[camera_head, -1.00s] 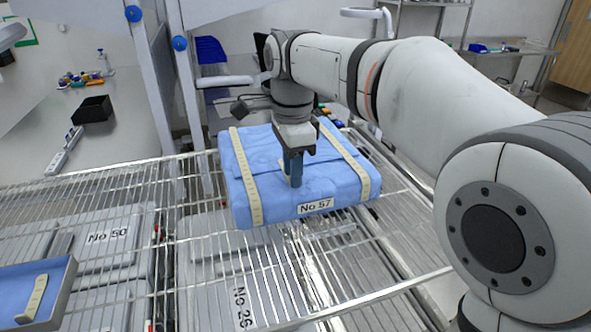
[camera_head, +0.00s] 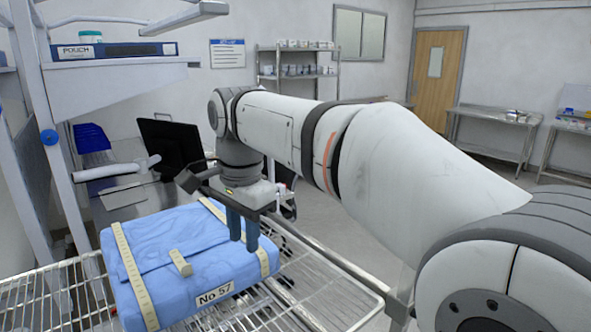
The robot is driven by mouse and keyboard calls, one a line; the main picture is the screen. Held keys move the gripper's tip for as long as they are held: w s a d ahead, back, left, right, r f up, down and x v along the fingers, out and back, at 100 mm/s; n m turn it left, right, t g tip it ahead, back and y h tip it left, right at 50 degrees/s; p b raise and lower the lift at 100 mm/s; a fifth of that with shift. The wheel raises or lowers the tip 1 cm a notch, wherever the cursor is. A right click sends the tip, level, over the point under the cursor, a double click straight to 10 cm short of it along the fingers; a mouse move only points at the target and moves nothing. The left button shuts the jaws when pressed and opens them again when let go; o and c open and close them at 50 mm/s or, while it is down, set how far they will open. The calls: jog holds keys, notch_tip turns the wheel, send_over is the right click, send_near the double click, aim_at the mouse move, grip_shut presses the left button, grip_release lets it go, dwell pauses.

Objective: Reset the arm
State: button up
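The blue wrapped pack (camera_head: 165,240) labelled "No 57" sits on the wire rack, with two cream tape strips and a small cream tab (camera_head: 181,263) on top. My gripper (camera_head: 243,232) points down above the pack's right part, near the right tape strip. Its two dark blue fingers show apart with nothing visible between them. The tab stands clear of the fingers, to their left. My arm reaches in from the right.
The wire rack (camera_head: 325,290) extends right of the pack. A dark monitor (camera_head: 172,146) stands on a bench behind the pack. A shelf frame rises at left. Open floor, steel tables (camera_head: 490,130) and a wooden door (camera_head: 437,68) lie beyond.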

jog(key=s+d+f+n, duration=0.1)
jog(key=d+f, duration=0.1)
jog(key=d, duration=0.3)
jog(key=s+d+f+n+t, duration=0.1)
jog(key=s+d+f, duration=0.1)
jog(key=d, duration=0.3)
jog(key=s+d+f+n, duration=0.1)
jog(key=d+f, duration=0.1)
jog(key=d, duration=0.3)
jog(key=shift+s+f+n+t, duration=0.15)
jog(key=shift+s+n+t, duration=0.1)
jog(key=shift+n+t, duration=0.05)
jog(key=s+d+f+n+t, duration=0.1)
jog(key=s+d+f+n, duration=0.3)
jog(key=s+d+f, duration=0.5)
jog(key=shift+s+d+f, duration=0.15)
jog(key=shift+d+f, duration=0.3)
jog(key=shift+f, duration=0.1)
